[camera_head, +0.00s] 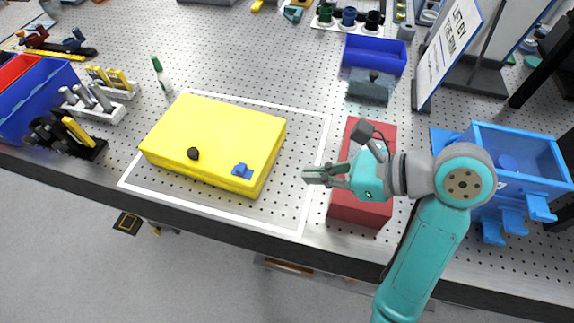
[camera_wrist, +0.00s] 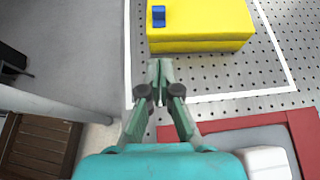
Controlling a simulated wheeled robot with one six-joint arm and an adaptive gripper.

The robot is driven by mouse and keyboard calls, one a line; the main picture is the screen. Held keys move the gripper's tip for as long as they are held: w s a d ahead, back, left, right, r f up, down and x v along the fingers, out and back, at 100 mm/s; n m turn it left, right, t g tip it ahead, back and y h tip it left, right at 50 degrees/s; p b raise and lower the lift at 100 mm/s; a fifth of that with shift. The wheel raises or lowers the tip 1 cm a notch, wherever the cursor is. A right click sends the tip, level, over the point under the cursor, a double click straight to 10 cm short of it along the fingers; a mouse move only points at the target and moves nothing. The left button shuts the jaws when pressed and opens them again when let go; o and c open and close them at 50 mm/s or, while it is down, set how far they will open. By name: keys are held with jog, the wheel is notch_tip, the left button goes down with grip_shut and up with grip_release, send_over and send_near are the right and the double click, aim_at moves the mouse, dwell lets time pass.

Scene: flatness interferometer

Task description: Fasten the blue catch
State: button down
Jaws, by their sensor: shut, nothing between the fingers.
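A closed yellow case (camera_head: 210,140) lies flat on the perforated bench, inside a white outline. The small blue catch (camera_head: 242,170) sits at its front edge, near the front right corner. In the wrist view the blue catch (camera_wrist: 158,16) shows at the top, near the left edge of the yellow case (camera_wrist: 205,22). I cannot tell whether the catch is raised or pressed down. My gripper (camera_head: 306,175) is shut and empty, right of the case and apart from it. Its fingertips (camera_wrist: 160,66) point toward the case in the wrist view.
A black knob (camera_head: 193,153) sits on the case's front, left of the catch. A red box (camera_head: 345,208) stands under my wrist. A blue bin (camera_head: 515,150) is at the right, and tool holders (camera_head: 95,108) stand at the left. The bench between gripper and case is clear.

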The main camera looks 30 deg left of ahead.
send_near(240, 166)
jog(key=f, duration=0.4)
jog(key=shift+s+a+f, duration=0.1)
jog(key=shift+a+f, duration=0.15)
jog(key=shift+a, duration=0.15)
jog(key=a, duration=0.3)
jog(key=shift+s, duration=0.2)
jog(key=shift+a, duration=0.45)
jog(key=shift+s+a, duration=0.2)
jog(key=shift+a, duration=0.75)
jog(key=shift+s+a, duration=0.15)
jog(key=shift+a, duration=0.8)
